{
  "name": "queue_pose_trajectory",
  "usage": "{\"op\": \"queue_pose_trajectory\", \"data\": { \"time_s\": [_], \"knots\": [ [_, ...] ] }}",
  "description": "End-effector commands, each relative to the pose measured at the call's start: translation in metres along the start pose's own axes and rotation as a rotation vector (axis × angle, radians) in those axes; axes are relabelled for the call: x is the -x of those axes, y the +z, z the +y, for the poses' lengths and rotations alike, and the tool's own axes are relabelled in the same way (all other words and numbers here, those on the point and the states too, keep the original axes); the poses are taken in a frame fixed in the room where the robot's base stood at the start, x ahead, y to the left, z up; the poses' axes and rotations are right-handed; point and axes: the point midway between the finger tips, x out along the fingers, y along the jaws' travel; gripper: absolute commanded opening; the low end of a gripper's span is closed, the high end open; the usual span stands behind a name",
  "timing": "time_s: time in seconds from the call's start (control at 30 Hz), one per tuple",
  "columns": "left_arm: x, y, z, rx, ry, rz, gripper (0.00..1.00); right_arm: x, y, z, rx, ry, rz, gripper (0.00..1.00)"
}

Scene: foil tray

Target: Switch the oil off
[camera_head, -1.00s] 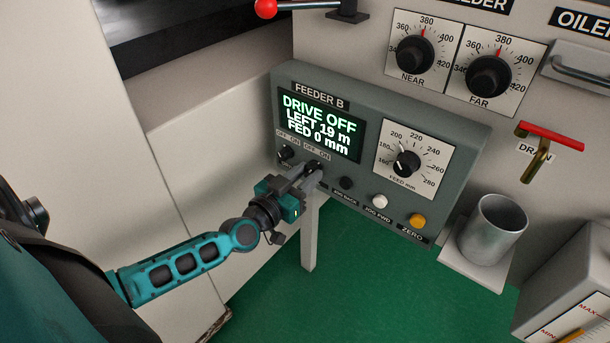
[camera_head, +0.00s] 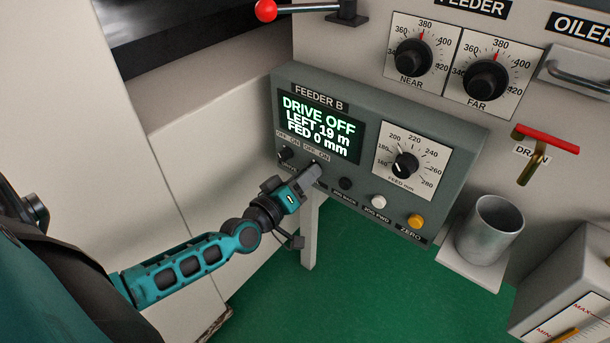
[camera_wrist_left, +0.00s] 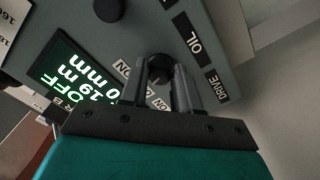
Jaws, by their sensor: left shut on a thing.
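The grey FEEDER B panel (camera_head: 450,150) has two small black switches under its display, each marked OFF and ON. The left one, the drive switch (camera_head: 285,153), is free. My left gripper (camera_head: 312,173) is at the right one, shut on the oil switch. In the left wrist view the black oil switch knob (camera_wrist_left: 158,66) sits between the fingertips (camera_wrist_left: 161,76), beside the OIL label. The fingers hide much of the knob, so I cannot tell which way it points. The display (camera_head: 318,126) reads DRIVE OFF, LEFT 19 m, FED 0 mm. My right gripper is not in view.
Right of the switches are a black button (camera_head: 346,184), a white button (camera_head: 378,202), a yellow ZERO button (camera_head: 415,221) and a feed dial (camera_head: 404,165). A metal cup (camera_head: 489,230) stands under the red drain handle (camera_head: 548,137). The green floor below is clear.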

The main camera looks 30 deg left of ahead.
Motion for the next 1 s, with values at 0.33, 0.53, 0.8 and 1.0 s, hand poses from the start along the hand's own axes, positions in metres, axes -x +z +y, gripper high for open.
{"op": "queue_pose_trajectory", "data": {
  "time_s": [0.33, 0.53, 0.8, 1.0],
  "knots": [
    [0.0004, 0.0009, 0.0003, 0.22, 0.0, -0.002, 0.01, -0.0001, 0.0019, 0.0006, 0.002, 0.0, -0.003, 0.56],
    [0.0004, 0.0009, 0.0005, 0.28, 0.0, -0.002, 0.01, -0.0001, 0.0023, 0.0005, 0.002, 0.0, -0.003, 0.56],
    [0.0004, 0.001, 0.0006, 0.303, -0.001, -0.002, 0.01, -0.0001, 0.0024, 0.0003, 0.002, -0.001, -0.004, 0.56],
    [0.0004, 0.0009, 0.0006, 0.303, 0.0, -0.002, 0.01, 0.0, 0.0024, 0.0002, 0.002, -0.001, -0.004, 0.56]
  ]
}}
